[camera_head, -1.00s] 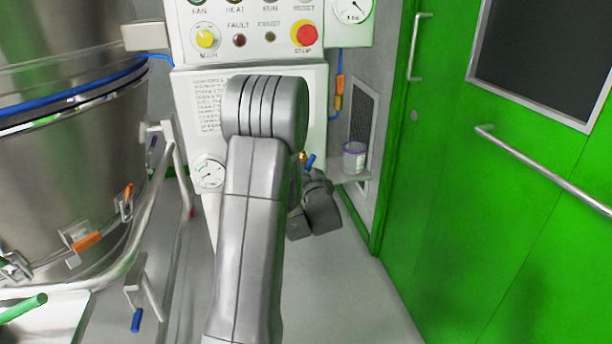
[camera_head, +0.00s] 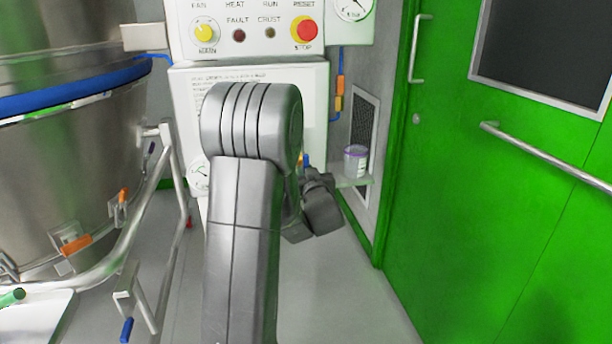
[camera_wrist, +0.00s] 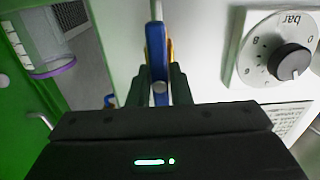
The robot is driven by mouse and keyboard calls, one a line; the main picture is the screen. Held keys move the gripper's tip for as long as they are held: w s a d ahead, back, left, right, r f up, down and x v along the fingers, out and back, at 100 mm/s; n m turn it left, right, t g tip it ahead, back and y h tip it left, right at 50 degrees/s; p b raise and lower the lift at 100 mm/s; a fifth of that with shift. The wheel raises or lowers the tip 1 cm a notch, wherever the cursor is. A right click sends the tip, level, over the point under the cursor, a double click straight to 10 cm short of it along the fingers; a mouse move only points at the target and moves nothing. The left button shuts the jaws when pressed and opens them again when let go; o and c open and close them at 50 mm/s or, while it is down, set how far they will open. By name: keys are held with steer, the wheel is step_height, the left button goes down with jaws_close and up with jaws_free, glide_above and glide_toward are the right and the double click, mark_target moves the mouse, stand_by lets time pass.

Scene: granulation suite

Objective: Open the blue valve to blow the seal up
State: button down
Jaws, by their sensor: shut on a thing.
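The blue valve's lever (camera_wrist: 156,45) stands between the two dark fingers of my gripper (camera_wrist: 159,85) in the wrist view, and they are closed on it. The lever lies along the fingers' line there, with a yellow-brass part behind it. In the head view only a small blue and brass bit of the valve (camera_head: 305,160) shows beside my arm. My arm hides most of the valve.
A white control panel (camera_head: 245,75) stands behind my arm. A pressure dial (camera_wrist: 278,48) is right of the lever in the wrist view. A small tub (camera_head: 355,161) sits on a shelf near the green door (camera_head: 470,200). Steel rails (camera_head: 150,210) flank the vessel.

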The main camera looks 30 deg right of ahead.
steer(key=c, duration=1.3)
jaws_free()
steer(key=p+v, duration=0.2)
steer(key=v, duration=1.2)
steer(key=shift+d+f+p, duration=0.1)
steer(key=shift+p, duration=0.2)
steer(key=shift+w, duration=0.15)
steer(key=b+x, duration=0.2)
steer(key=x, duration=1.1)
steer(key=shift+w+b, duration=0.35)
steer(key=shift+w, duration=0.05)
